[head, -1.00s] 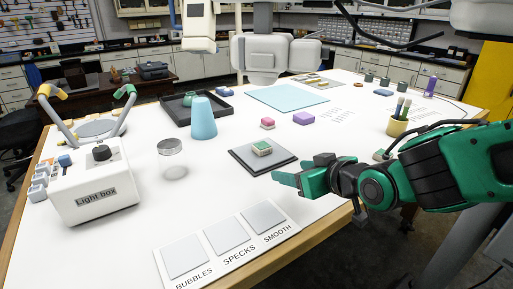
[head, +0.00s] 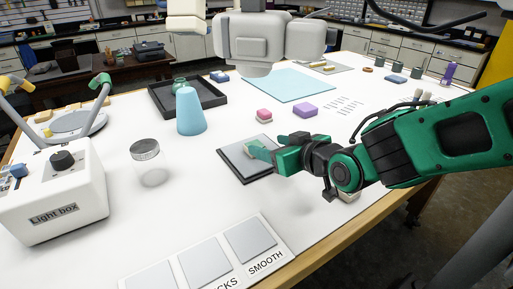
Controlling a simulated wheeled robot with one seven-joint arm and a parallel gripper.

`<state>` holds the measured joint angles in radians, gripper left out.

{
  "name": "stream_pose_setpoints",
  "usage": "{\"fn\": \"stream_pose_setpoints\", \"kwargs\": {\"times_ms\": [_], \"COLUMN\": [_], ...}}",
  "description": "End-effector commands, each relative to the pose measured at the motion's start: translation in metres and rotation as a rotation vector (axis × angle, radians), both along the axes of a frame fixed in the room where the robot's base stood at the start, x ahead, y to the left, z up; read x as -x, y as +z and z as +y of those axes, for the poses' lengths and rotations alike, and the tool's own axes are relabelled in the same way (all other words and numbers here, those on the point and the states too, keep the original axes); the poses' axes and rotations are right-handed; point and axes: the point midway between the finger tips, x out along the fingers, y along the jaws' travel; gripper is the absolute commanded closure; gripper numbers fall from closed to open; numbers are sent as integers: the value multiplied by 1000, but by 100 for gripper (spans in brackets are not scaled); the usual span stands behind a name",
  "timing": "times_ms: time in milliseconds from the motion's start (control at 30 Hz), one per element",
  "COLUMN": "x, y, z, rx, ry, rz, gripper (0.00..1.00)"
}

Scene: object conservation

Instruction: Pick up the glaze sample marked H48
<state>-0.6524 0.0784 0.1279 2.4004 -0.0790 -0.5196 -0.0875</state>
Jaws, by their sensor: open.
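My gripper (head: 262,151) has green fingers and is over the dark-edged grey pad (head: 236,163) in the middle of the table. It is open. A small pale block with a green top, seen on this pad earlier, is now mostly hidden at the fingertips; only a pale bit shows beside them. I cannot tell whether the fingers are around it or above it. A pink-topped block (head: 264,115) and a purple block (head: 305,110) sit behind the pad. I cannot read the mark H48 on any of them.
A blue cone (head: 190,112) and a clear jar (head: 148,164) stand left of the pad. The light box (head: 52,200) is at far left, a black tray (head: 162,100) behind. A board (head: 205,262) with labelled grey squares lies in front. A light blue mat (head: 290,86) lies behind.

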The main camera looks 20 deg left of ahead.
Motion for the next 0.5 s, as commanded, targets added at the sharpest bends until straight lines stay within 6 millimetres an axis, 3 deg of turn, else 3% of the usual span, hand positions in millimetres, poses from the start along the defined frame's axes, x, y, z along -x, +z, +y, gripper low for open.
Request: {"fn": "stream_pose_setpoints", "kwargs": {"times_ms": [500], "x": [-20], "y": [-23], "z": [35], "rx": [2], "ry": [8], "rz": [1], "gripper": [39]}}
